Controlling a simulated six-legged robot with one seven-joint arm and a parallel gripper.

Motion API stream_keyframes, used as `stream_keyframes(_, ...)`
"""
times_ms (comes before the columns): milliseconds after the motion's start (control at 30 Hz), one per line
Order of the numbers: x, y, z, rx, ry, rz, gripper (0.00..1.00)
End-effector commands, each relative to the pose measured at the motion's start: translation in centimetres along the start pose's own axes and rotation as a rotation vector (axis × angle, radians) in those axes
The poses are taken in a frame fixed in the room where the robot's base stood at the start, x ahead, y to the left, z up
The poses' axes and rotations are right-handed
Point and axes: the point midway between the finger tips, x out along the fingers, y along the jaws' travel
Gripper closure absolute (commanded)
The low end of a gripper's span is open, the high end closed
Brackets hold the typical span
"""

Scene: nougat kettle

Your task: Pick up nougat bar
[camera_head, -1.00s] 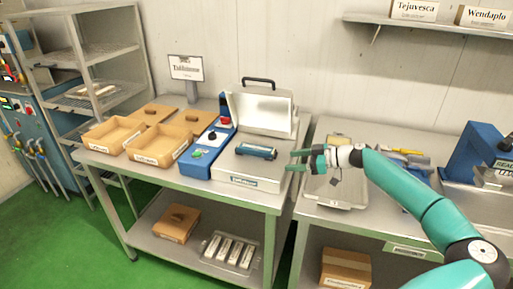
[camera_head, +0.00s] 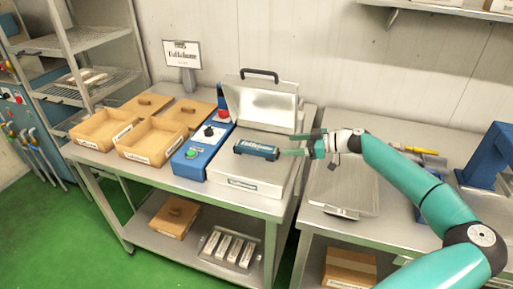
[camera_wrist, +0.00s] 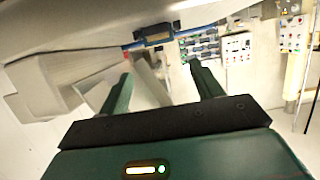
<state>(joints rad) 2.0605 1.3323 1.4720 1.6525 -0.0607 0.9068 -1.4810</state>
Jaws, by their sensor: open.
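A dark teal wrapped bar with a pale label (camera_head: 256,150), which looks like the nougat bar, lies on the flat top of a steel machine (camera_head: 250,187) with its lid raised behind. My gripper (camera_head: 293,145) is just right of the bar in the head view, with its fingers pointing left towards it. The fingers are apart, and nothing shows between them in the wrist view (camera_wrist: 165,85). Whether a fingertip touches the bar, I cannot tell. I cannot identify the bar in the wrist view.
A blue control box (camera_head: 205,148) with buttons stands left of the machine. Two open tan boxes (camera_head: 150,140) are further left. A tray with several pale bars (camera_head: 229,247) is on the lower shelf. A second steel table (camera_head: 345,215) stands right, under my arm.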

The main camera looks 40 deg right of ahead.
Motion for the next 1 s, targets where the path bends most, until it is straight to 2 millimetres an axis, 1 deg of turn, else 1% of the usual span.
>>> stream_keyframes(33, 1.1, -0.3, -0.1, -0.001, 0.0, -0.006, 0.35)
stream_keyframes(100, 2.5, -0.3, -0.1, 0.0, 0.001, -0.005, 0.35)
stream_keyframes(200, 4.4, -0.4, 0.0, 0.001, 0.001, -0.005, 0.35)
stream_keyframes(300, 5.8, -0.4, 0.0, 0.001, 0.001, -0.004, 0.35)
stream_keyframes(567, 7.8, -0.2, -0.1, -0.001, 0.0, -0.004, 0.35)
stream_keyframes(800, 11.4, 0.0, -0.2, 0.0, 0.001, -0.003, 0.35)
stream_keyframes(900, 11.9, 0.1, -0.1, 0.001, 0.001, -0.002, 0.35)
stream_keyframes(1000, 11.9, 0.1, -0.1, 0.001, 0.001, -0.001, 0.35)
